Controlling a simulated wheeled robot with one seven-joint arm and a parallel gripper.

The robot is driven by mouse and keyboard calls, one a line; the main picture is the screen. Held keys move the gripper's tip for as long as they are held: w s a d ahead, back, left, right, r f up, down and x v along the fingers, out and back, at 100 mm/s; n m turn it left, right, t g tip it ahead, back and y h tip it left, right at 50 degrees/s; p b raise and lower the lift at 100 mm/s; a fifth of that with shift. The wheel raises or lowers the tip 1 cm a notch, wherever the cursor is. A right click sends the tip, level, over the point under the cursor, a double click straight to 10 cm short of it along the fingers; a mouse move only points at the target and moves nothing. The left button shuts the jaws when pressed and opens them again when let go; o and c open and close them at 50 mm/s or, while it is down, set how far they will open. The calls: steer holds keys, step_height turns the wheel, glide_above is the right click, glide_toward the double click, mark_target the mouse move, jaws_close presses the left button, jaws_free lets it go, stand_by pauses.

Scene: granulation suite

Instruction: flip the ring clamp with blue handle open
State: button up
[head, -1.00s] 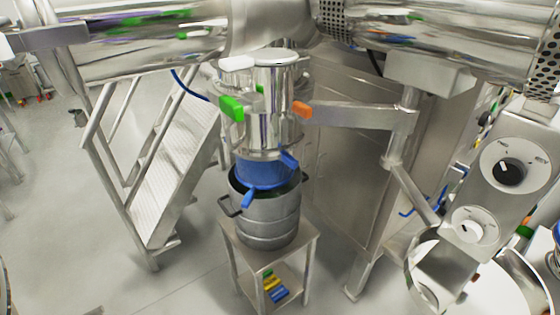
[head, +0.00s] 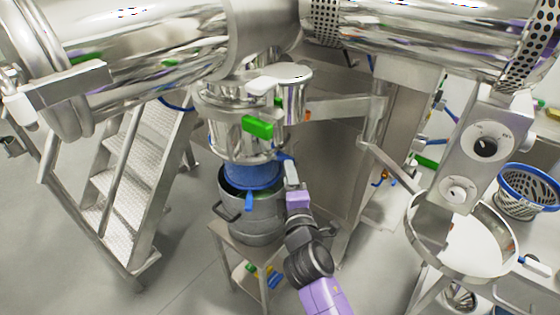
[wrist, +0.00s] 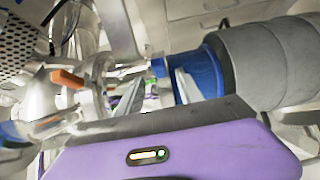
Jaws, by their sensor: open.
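A blue sleeve (head: 250,174) hangs between the steel outlet above and the grey drum (head: 256,222) below. A blue handle (head: 286,157) sticks out at the sleeve's upper right, and another blue handle (head: 249,203) hangs at its lower front. The clamp rings themselves are hard to make out. My gripper (head: 291,169) is at the right of the sleeve, close to the upper blue handle; contact cannot be told. In the wrist view my gripper (wrist: 158,88) has its two grey fingers spread, with the blue sleeve (wrist: 203,68) just beyond and nothing clearly held between them.
A green handle (head: 258,127) and an orange handle (wrist: 67,78) sit on the steel vessel above. The drum stands on a small steel table (head: 222,236). Metal stairs (head: 125,180) are at left. A control box (head: 482,150) and steel hoop (head: 415,232) are at right.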

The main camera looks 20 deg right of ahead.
steer(key=w, duration=0.3)
steer(key=w+d, duration=0.1)
steer(key=w, duration=0.1)
steer(key=shift+w+p, duration=0.25)
steer(key=shift+p, duration=0.1)
jaws_close()
stand_by(1.2)
